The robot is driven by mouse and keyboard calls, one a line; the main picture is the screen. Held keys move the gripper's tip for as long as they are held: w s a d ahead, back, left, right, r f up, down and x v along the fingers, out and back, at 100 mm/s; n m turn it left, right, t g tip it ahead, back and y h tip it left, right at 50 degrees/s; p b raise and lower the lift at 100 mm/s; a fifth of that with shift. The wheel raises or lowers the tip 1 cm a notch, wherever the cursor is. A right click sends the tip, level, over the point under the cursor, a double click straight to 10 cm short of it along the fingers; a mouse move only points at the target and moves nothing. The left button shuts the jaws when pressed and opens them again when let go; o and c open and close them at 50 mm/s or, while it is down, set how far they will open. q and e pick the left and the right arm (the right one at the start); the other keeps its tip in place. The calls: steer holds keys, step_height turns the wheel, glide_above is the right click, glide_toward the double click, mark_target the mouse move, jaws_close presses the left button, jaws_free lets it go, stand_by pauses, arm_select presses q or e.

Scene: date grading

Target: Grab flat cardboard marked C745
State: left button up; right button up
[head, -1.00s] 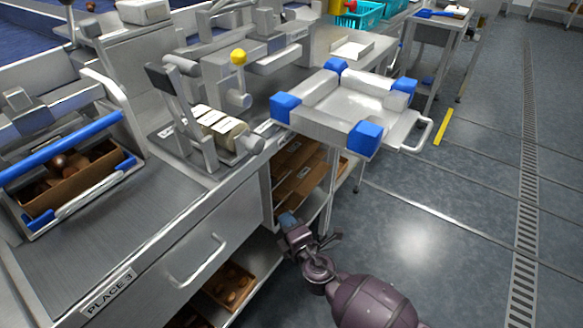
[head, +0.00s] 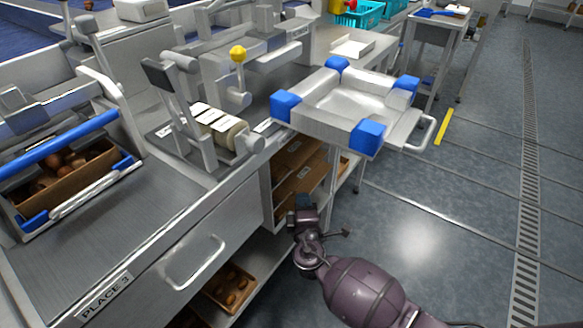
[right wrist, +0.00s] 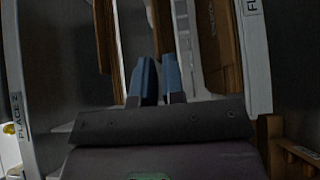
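Flat brown cardboard pieces (head: 300,152) lie in the shelf slots under the counter in the head view; a lower one (head: 290,184) shows beneath. No C745 marking is readable. My right gripper (head: 304,202) is at the open front of this shelf. In the right wrist view its blue fingers (right wrist: 159,72) are a narrow gap apart, with nothing clearly held. A thin cardboard edge (right wrist: 160,22) lies just beyond and in line with the gap. Further cardboard (right wrist: 218,48) stands to the right and another edge (right wrist: 105,35) to the left. My left gripper is not in view.
Shelf posts, labelled PLACE 2 on the left post (right wrist: 22,120), flank the right gripper closely. A metal tray with blue corners (head: 345,104) juts out above. A box of dates (head: 230,288) sits on the lower shelf. The floor at the right is clear.

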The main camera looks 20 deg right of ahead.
mark_target(302, 184)
steer(key=x, duration=0.4)
steer(key=shift+d+f+b, duration=0.2)
steer(key=shift+d+b, duration=0.05)
steer(key=shift+b, duration=0.1)
steer(key=shift+w+d+r, duration=0.1)
steer(key=shift+w+r, duration=0.05)
steer(key=shift+w, duration=0.35)
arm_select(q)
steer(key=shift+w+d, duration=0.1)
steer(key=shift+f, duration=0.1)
arm_select(e)
jaws_close()
steer(key=shift+r, duration=0.1)
